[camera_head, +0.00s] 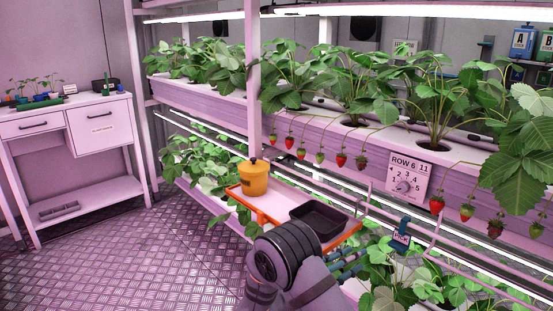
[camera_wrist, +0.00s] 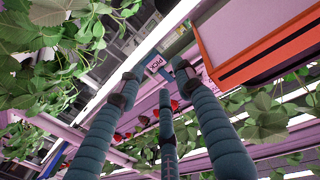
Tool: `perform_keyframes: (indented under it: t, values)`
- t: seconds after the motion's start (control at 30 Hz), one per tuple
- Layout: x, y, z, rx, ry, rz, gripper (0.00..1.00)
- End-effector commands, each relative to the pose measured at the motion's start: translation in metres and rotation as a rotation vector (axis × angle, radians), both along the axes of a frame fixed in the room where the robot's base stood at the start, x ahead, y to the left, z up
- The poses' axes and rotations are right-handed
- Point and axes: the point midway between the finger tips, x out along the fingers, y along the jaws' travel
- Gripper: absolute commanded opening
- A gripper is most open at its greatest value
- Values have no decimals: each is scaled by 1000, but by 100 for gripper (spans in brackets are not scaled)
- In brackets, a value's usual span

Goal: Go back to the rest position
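My arm reaches in from the bottom of the head view. My gripper shows there only as part of its blue-green fingers (camera_head: 350,263), partly hidden behind my dark wrist. In the wrist view, my gripper (camera_wrist: 156,80) has its fingers spread apart with nothing between them. A blue clip with a white tag reading PICK (camera_wrist: 154,64) shows just beyond the fingertips. It seems to be the blue clip (camera_head: 401,236) on the lower rail in the head view, right of my gripper. I cannot tell how close the fingertips are to it.
An orange-edged tray (camera_head: 344,238) with a yellow pot (camera_head: 253,178) and a black punnet (camera_head: 318,220) lies close beside my wrist. Strawberries (camera_head: 341,159) hang from the upper planter (camera_head: 200,90). A white bench (camera_head: 66,120) stands left. The floor (camera_head: 120,250) at left is clear.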

Motion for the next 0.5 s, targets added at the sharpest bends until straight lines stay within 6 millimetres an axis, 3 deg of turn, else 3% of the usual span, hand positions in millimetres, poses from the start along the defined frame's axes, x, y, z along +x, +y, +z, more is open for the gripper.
perform_keyframes:
  t: [0.23,0.5]
  values:
    - [6,-12,0,0,0,-2,35]
    - [30,-57,0,0,0,-5,35]
